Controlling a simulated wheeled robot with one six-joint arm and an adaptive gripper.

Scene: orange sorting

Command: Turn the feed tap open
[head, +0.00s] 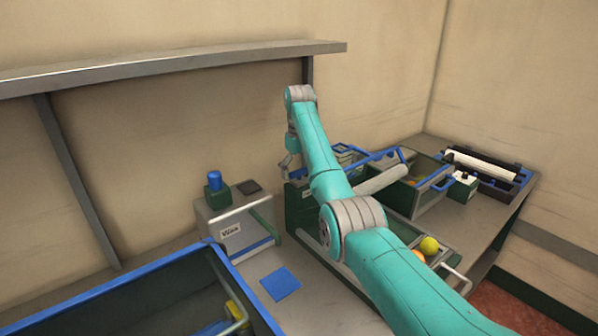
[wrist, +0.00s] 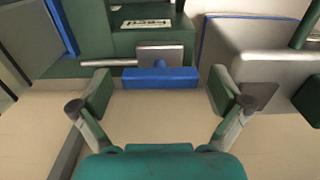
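A blue bar handle (wrist: 160,78), which looks like the feed tap's, sits on a grey metal block (wrist: 160,55) with a pipe to its left in the wrist view. My gripper (wrist: 160,93) is open, with one green-padded finger on each side of the blue handle. There is a gap at both ends of the handle, and nothing is held. In the head view my gripper (head: 290,162) is small and partly hidden beside the dark green machine (head: 298,206).
A grey box labelled Wax (head: 230,235) with a blue knob (head: 214,181) stands left of the machine; its side shows in the wrist view (wrist: 245,55). A blue-rimmed bin (head: 190,250) is front left. A crate (head: 420,200) stands right. A shelf (head: 180,62) runs above.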

